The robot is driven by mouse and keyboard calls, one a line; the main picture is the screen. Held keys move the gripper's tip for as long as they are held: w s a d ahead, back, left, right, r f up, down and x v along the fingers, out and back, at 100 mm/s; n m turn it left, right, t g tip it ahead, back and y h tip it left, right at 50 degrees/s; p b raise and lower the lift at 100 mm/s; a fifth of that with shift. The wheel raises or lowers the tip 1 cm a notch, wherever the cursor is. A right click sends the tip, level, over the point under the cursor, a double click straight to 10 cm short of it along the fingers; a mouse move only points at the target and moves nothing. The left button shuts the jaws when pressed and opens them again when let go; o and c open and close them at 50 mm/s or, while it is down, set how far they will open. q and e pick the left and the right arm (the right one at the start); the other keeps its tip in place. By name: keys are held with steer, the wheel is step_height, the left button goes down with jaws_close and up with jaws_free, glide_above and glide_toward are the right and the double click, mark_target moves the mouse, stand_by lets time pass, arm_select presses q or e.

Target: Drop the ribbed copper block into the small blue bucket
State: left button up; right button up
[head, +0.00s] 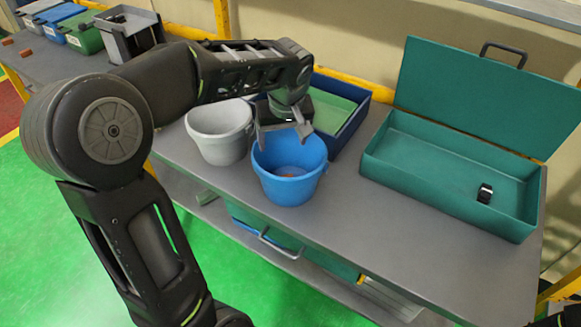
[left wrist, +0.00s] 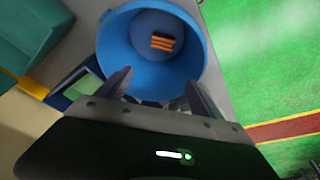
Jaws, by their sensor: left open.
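The small blue bucket (head: 289,185) stands on the grey table in the middle of the head view. The ribbed copper block (left wrist: 162,42) lies inside it on the bottom, seen clearly in the left wrist view. In the head view only a brownish bit of the block (head: 288,171) shows over the rim. My left gripper (head: 283,146) is open and empty above the bucket's opening. Its two fingers (left wrist: 158,88) reach over the bucket's near rim in the left wrist view. My right gripper is not seen.
A grey-white bucket (head: 218,146) stands just left of the blue one. A dark blue tray (head: 358,120) with a green inside lies behind. An open teal box (head: 425,185) holding a small black object (head: 485,193) is at the right. Bare table (head: 390,240) lies in front.

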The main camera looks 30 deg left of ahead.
arm_select(q)
steer(key=v, duration=0.6)
steer(key=shift+r+b, duration=0.25)
steer(key=shift+b, duration=0.15)
steer(key=shift+s+d+f, duration=0.1)
steer(key=shift+s, duration=0.05)
